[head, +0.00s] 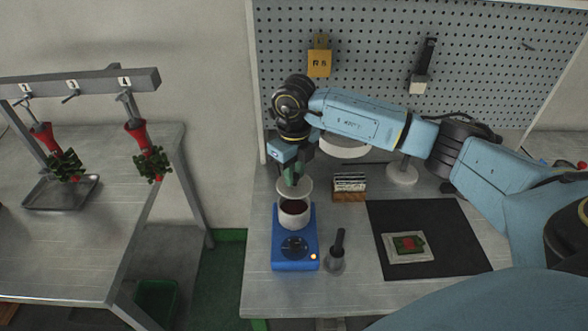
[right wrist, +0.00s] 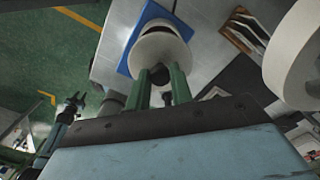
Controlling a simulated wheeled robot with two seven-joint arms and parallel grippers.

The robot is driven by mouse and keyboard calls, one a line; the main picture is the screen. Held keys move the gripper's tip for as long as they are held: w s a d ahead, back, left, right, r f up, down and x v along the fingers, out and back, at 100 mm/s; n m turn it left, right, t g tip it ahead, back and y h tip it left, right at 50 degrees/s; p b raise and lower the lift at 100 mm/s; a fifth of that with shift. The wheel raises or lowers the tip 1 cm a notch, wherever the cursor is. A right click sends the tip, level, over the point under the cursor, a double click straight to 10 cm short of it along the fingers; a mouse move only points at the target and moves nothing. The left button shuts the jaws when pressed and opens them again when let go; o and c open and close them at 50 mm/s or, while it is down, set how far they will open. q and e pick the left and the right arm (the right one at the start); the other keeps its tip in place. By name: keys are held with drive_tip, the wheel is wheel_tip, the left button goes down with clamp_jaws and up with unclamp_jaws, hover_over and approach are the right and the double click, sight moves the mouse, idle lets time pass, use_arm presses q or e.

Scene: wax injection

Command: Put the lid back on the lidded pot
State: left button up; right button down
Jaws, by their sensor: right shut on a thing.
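The pot (head: 294,218) is a small white vessel with dark brown contents, standing on a blue hot plate (head: 281,253). My right gripper (head: 290,178) is above it and is shut on the knob of the pale round lid (head: 296,189). The lid is just above the pot's far side; the dark contents show below it. In the right wrist view the green fingers (right wrist: 161,88) pinch the dark knob, and the lid (right wrist: 158,52) hides most of the pot. A small dark gripper shape (right wrist: 75,104), seemingly my left one, shows there; its jaws are unclear.
A dark grey cup with a handle (head: 335,262) stands right of the hot plate. A small rack (head: 349,187) is behind it. A black mat (head: 455,235) holds a tray (head: 395,259) at right. A white round stand (head: 402,174) is at the back.

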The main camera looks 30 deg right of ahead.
drive_tip(key=shift+f+b, duration=2.05)
drive_tip(key=shift+f, duration=1)
drive_tip(key=shift+f, duration=0.15)
drive_tip(key=c, duration=0.7)
unclamp_jaws()
drive_tip(key=shift+r+p, duration=2.35)
drive_tip(key=shift+r, duration=1.2)
clamp_jaws()
